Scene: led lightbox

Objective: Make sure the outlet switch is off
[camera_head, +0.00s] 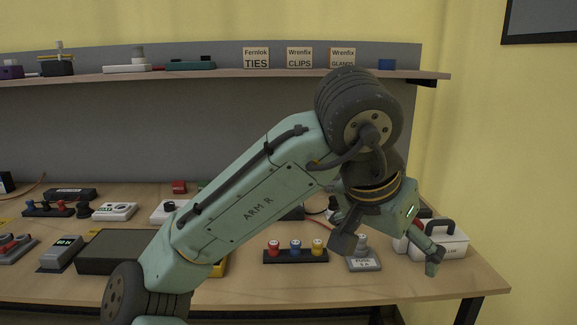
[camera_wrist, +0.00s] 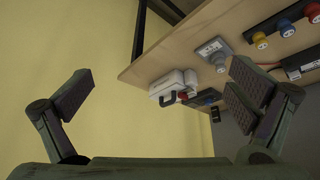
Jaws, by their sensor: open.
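I cannot surely pick out the outlet switch in either view. My gripper (camera_head: 390,248) is open and empty above the right end of the bench, tilted down. In the wrist view its two fingers stand wide apart, with a white box (camera_wrist: 170,82) seen between them, well beyond the fingertips. My arm hides part of the bench middle and back.
A grey block with a knob (camera_head: 364,264) and a strip of red, blue and yellow knobs (camera_head: 295,256) stand near the bench's front. The white handled box (camera_head: 452,246) is at the right. A shelf (camera_head: 225,73) runs above. Several devices crowd the left; the front right corner is bare.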

